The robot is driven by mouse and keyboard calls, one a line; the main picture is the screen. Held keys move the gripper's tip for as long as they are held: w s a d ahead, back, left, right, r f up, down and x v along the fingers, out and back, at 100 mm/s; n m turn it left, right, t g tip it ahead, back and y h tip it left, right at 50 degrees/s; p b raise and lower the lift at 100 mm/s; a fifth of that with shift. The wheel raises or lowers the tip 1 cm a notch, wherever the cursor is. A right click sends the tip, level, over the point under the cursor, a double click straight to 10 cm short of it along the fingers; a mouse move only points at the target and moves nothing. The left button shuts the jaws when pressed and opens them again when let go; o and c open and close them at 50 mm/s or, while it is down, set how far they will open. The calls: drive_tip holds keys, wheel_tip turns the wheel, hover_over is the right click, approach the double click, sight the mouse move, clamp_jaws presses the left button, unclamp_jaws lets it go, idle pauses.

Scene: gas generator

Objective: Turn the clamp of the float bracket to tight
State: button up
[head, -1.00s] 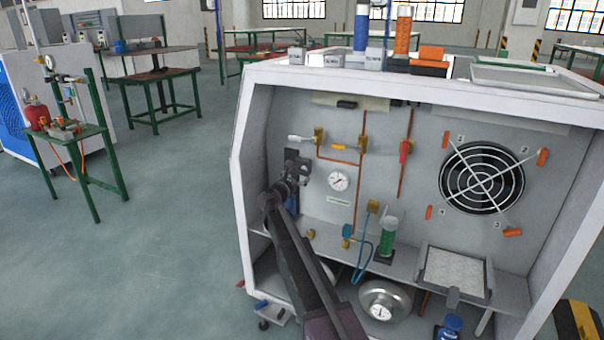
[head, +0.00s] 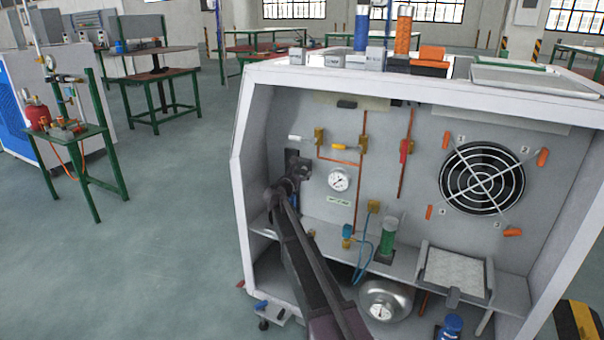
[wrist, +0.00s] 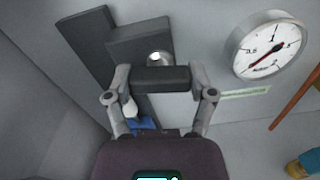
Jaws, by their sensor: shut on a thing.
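The float bracket (wrist: 88,35) shows in the wrist view as dark flat plates against the grey back wall of the cabinet. A dark bar (wrist: 162,80), which looks like its clamp, lies crosswise in front of it. My gripper (wrist: 160,78) is shut on this bar, one finger at each end. A small pale round part (wrist: 157,58) shows just behind the bar. A white rounded piece and a blue piece (wrist: 142,123) show below, partly hidden by my gripper. In the head view my arm covers most of the bracket (head: 292,157), and the fingers cannot be made out.
A round pressure gauge (wrist: 268,48) is on the wall right of the bracket. Copper pipes with valves (head: 362,147) and a fan (head: 482,178) are farther right. The cabinet's left side wall (wrist: 40,90) is close to my gripper. A shelf (head: 325,235) runs below.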

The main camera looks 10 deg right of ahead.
drive_tip(key=shift+d+m, duration=0.1)
drive_tip(key=shift+m, duration=0.2)
drive_tip(key=m, duration=0.7)
drive_tip(key=shift+m, duration=0.3)
drive_tip(key=m, duration=0.3)
drive_tip(key=shift+m, duration=0.3)
drive_tip(key=m, duration=0.4)
drive_tip(key=shift+d, duration=0.1)
drive_tip(key=o, duration=1)
drive_tip(key=shift+o, duration=0.3)
drive_tip(key=shift+s+a, duration=0.15)
drive_tip(key=shift+a, duration=0.1)
